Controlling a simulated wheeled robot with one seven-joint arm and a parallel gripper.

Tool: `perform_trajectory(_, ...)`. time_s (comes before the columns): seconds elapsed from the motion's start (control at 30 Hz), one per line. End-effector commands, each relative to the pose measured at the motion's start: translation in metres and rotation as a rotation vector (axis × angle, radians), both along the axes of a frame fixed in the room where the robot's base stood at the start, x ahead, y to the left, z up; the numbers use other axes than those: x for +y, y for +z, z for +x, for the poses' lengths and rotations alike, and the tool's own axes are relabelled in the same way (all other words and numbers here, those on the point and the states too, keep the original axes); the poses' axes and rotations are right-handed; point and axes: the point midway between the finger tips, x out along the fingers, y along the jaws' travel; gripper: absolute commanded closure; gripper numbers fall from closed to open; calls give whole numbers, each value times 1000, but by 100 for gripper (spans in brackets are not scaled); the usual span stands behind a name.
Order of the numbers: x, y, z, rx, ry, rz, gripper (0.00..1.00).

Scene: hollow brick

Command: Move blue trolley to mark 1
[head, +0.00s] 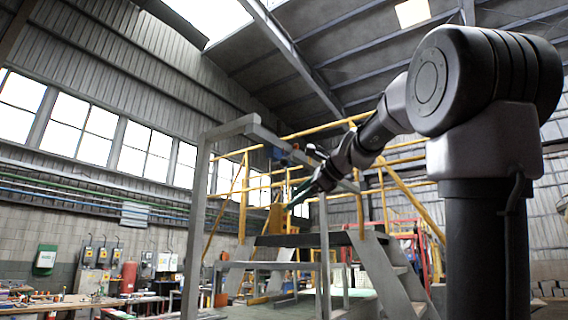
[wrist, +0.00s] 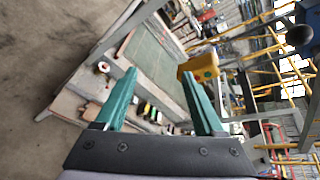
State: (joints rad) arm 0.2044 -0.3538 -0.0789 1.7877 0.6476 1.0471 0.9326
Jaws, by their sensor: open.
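The blue trolley (head: 280,154) appears to be the small blue body on the grey overhead beam, left of my arm in the head view. In the wrist view a blue part with a dark round knob (wrist: 298,35), likely the same trolley, shows at the upper right. My gripper (wrist: 159,73) is open, with two teal fingers and nothing between them; in the head view its teal tips (head: 298,200) are below the beam. A yellow block (wrist: 199,68) shows just beyond the right fingertip, apart from it as far as I can tell. I cannot make out mark 1.
A grey gantry frame (head: 196,215) stands ahead, with its beam running across. Behind it is a stepped platform (head: 375,265) with yellow railings (head: 244,200). Workbenches (head: 60,304) with clutter line the left. Bare floor (wrist: 40,50) shows at the wrist view's left.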

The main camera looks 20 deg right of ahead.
Motion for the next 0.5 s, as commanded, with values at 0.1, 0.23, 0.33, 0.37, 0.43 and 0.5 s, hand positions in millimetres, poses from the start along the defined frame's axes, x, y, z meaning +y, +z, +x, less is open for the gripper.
perform_trajectory(0.1, -30, 80, 40, -10, -100, 368, 29)
perform_trajectory(0.23, -51, 135, 58, -12, -127, 633, 29)
perform_trajectory(0.33, -57, 156, 63, -11, -127, 734, 29)
perform_trajectory(0.37, -58, 159, 65, -10, -127, 750, 29)
perform_trajectory(0.43, -57, 162, 69, -9, -125, 767, 29)
perform_trajectory(0.5, -53, 162, 76, -8, -125, 769, 29)
